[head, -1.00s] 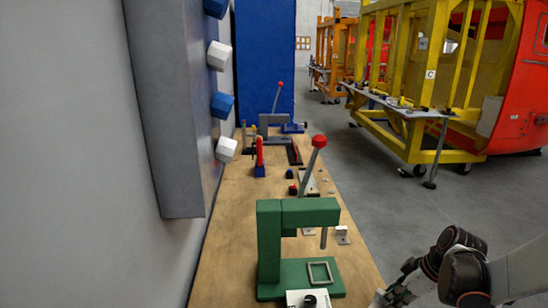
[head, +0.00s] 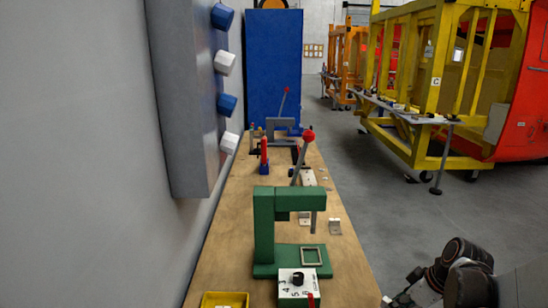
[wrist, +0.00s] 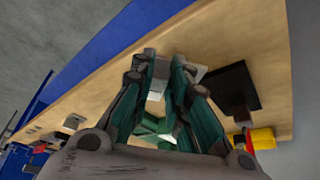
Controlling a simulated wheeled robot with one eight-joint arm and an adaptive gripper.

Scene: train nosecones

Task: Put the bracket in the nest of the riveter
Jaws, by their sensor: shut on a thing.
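The green riveter (head: 264,232) stands on the wooden bench, its lever topped by a red ball (head: 308,136). Its nest, a pale square frame (head: 312,257), lies on the green base below the ram and looks empty. My gripper (head: 392,302) is at the lower right in the head view, beyond the bench's right edge and apart from the riveter. In the wrist view my gripper (wrist: 160,75) is shut on a pale piece, apparently the bracket (wrist: 157,88); the fingers hide most of it.
A white control box (head: 299,285) with a black knob stands before the riveter. A yellow bin (head: 225,300) is at the near left. A red tool (head: 264,152) and a grey press (head: 285,132) stand farther back.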

